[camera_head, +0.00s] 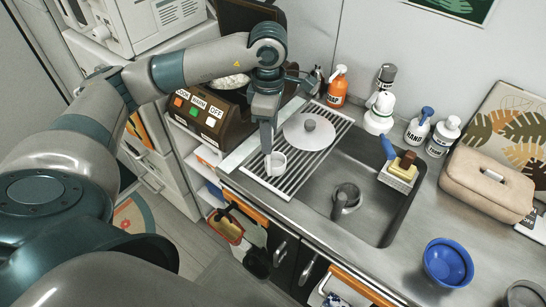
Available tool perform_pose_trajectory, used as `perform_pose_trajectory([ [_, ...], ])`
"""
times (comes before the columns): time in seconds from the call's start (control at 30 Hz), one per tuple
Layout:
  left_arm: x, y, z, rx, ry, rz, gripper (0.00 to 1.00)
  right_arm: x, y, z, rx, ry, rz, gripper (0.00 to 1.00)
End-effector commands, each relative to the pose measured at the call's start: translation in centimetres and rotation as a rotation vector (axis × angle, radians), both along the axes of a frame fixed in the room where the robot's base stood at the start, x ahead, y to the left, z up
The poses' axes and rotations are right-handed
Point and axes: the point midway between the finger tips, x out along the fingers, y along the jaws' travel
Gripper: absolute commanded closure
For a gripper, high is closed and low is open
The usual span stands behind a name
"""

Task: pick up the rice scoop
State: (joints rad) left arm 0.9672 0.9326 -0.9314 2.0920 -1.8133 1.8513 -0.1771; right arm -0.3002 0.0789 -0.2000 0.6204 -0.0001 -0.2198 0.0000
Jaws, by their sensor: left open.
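A small white cup-shaped thing (277,163), perhaps the rice scoop, rests at the left end of the metal drying rack beside the sink. No other scoop is clear to me. My left gripper (267,146) points down at this white thing, with its fingertips just above or beside its rim. I cannot tell whether they touch it. The gripper is open, seen nearly edge-on, and it hides part of the area behind it. My right gripper is out of view.
A grey-white lid (309,131) lies on the drying rack (300,176) close to my gripper. A dark container of white grains (229,82) is behind my wrist. Bottles (379,113) line the back. A blue bowl (447,262) and beige case (487,183) stand on the right counter.

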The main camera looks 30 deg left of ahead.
Motion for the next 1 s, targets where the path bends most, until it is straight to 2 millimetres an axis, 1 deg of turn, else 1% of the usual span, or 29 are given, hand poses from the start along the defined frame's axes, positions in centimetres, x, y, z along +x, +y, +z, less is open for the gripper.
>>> perform_pose_trajectory([
  [0.03,-0.2,0.0,-0.2,0.002,0.004,0.001,0.58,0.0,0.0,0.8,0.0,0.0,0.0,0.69],
  [0.17,-0.3,0.0,-1.5,0.001,0.005,0.0,0.58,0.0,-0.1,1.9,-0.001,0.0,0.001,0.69],
  [0.3,-0.2,-0.1,-3.3,0.0,0.002,0.0,0.58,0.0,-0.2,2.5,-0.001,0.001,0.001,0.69],
  [0.4,-0.2,-0.1,-3.9,0.0,0.002,0.0,0.58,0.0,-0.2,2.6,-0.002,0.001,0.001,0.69],
  [0.87,-0.2,-0.1,-4.1,0.0,0.0,-0.001,0.58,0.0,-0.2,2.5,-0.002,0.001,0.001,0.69],
  [0.9,-0.2,-0.1,-4.1,0.0,0.0,-0.001,0.63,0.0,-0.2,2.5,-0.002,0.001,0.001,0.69],
  [0.97,-0.2,-0.1,-4.1,0.0,0.0,-0.001,0.77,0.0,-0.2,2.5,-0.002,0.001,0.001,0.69],
  [1.0,-0.2,-0.1,-4.1,0.0,0.0,-0.001,0.87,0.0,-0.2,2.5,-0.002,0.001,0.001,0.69],
])
